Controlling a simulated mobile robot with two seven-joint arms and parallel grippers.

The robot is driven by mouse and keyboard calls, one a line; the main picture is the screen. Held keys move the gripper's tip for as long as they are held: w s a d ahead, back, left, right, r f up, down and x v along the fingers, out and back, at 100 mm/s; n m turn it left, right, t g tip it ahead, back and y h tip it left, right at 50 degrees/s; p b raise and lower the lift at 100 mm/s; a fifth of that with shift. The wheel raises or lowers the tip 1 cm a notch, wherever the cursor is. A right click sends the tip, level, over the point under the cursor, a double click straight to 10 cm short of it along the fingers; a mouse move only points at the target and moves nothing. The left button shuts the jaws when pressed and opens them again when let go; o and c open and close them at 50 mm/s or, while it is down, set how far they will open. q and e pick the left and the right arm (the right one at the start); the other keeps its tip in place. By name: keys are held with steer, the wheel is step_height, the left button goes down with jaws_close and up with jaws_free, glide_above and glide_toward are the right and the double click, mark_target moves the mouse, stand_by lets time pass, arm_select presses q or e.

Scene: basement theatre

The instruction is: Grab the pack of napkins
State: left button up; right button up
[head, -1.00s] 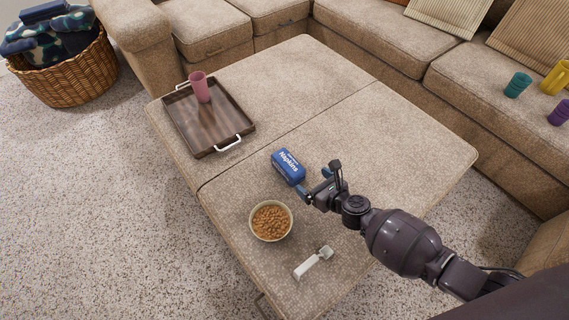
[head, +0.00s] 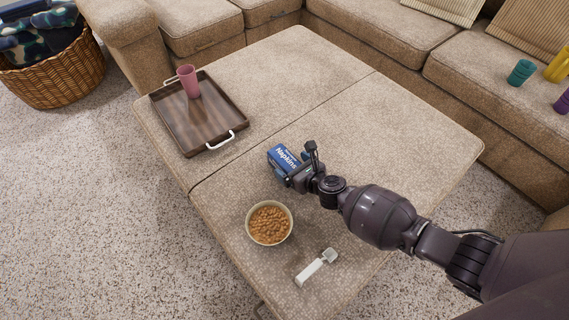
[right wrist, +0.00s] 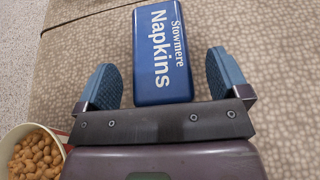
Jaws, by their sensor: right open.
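The blue pack of napkins (head: 283,157) lies on the beige ottoman (head: 330,110) in the head view, partly hidden by my right gripper. In the right wrist view the pack (right wrist: 162,55) lies between the two blue fingers, its near end short of the gripper's palm. My right gripper (right wrist: 165,82) is open, with a gap visible between each finger and the pack. It also shows in the head view (head: 293,168), at the pack's near right end. My left gripper is not in view.
A bowl of nuts or snacks (head: 269,223) and a white-handled utensil (head: 317,267) lie nearer on the ottoman. A wooden tray (head: 215,120) with a pink cup (head: 188,81) stands at left. A sofa (head: 480,85) borders the back and right.

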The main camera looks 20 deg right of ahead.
steer(key=shift+w+a+f, duration=0.1)
steer(key=shift+w+a, duration=0.05)
steer(key=shift+w, duration=0.25)
steer(key=shift+c, duration=0.2)
steer(key=c, duration=1)
